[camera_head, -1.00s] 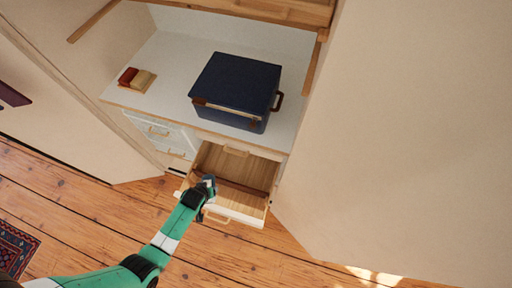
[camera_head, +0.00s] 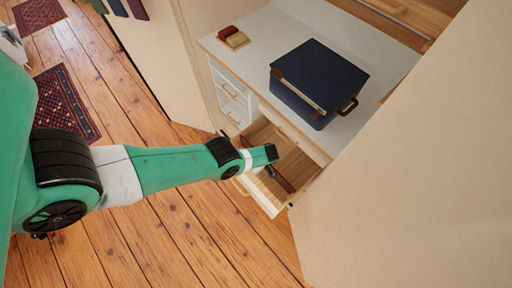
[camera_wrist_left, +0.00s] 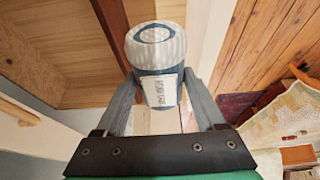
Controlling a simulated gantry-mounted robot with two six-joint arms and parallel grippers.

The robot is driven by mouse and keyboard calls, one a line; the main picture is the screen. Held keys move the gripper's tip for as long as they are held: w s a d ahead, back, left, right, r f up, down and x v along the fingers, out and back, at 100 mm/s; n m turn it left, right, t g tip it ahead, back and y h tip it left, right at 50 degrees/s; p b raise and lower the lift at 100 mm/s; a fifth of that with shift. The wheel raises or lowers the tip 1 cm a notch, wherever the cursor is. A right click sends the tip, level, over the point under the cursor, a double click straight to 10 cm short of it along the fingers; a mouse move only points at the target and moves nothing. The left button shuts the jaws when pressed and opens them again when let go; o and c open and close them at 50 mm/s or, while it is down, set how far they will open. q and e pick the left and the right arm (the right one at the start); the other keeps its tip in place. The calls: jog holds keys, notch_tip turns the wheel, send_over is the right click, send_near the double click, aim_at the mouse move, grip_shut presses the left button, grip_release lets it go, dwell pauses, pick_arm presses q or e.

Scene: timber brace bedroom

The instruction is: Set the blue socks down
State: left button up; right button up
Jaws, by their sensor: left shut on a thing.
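My left gripper (camera_wrist_left: 160,95) is shut on the blue socks (camera_wrist_left: 158,50), a rolled bundle in pale and darker blue with a white label. In the head view the gripper (camera_head: 273,170) is over the open drawer (camera_head: 262,198). My arm hides part of the drawer, and I cannot make out the socks there. The drawer has a pale wood floor and a dark brown strip across it. My right gripper is not in view.
A dark blue box (camera_head: 318,82) with a brown handle stands on the white dresser top (camera_head: 262,42). Red and tan blocks (camera_head: 233,37) lie at its left. Closed drawers (camera_head: 230,92) are beside the open one. A beige panel (camera_head: 400,180) stands close on the right.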

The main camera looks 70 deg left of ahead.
pick_arm(q)
jog(key=shift+f+b, duration=5.65)
jog(key=o, duration=1.5)
jog(key=shift+r, duration=0.1)
jog(key=p+v, duration=0.3)
jog(key=v, duration=0.1)
jog(key=p+v, duration=0.8)
jog(key=shift+s+a+r, duration=0.1)
jog(key=shift+a+r, duration=0.2)
jog(key=shift+d+r+p, duration=0.2)
jog(key=shift+r+p, duration=0.1)
jog(key=shift+p, duration=0.05)
